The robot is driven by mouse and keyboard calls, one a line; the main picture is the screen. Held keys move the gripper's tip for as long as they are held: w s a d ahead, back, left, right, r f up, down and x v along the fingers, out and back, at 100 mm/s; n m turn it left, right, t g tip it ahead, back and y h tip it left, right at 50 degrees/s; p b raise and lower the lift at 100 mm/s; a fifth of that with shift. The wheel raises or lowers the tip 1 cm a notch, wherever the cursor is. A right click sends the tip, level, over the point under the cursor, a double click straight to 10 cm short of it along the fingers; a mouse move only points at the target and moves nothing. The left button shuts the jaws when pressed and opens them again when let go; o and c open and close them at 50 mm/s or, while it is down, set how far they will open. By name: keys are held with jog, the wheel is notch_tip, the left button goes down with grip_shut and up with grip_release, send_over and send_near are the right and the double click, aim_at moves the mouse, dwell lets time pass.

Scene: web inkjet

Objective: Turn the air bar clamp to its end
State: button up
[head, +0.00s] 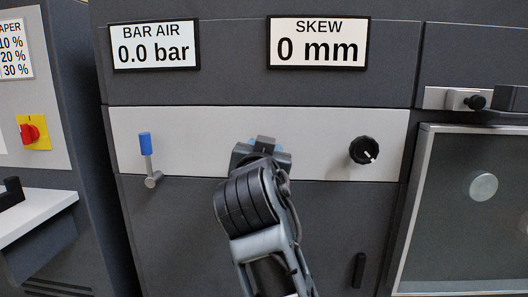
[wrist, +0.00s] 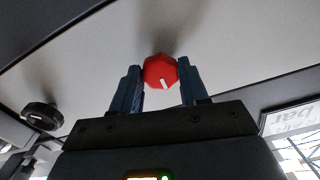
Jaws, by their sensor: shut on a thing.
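A red faceted knob (wrist: 160,72) with a white pointer mark shows in the wrist view on the light panel. No label on it is legible, so I cannot tell from the picture alone that it is the air bar clamp. My gripper (wrist: 163,82) has one finger on each side of the knob and is shut on it. The pointer mark faces toward the gripper body, slightly right. In the head view my gripper (head: 262,148) is at the middle of the light strip and hides the knob.
A blue-tipped lever (head: 146,145) stands upright on the strip at left. A black knob (head: 365,151) is at right. Above, the bar air display (head: 155,45) reads 0.0 bar and the skew display (head: 319,43) reads 0 mm. A red switch (head: 30,133) is at far left.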

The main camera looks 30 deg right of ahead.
jog(key=o, duration=1.1)
jog(key=shift+c, duration=0.2)
jog(key=p+v, duration=0.1)
jog(key=v, duration=0.6)
jog(key=shift+s+a, duration=0.2)
jog(key=shift+s, duration=0.15)
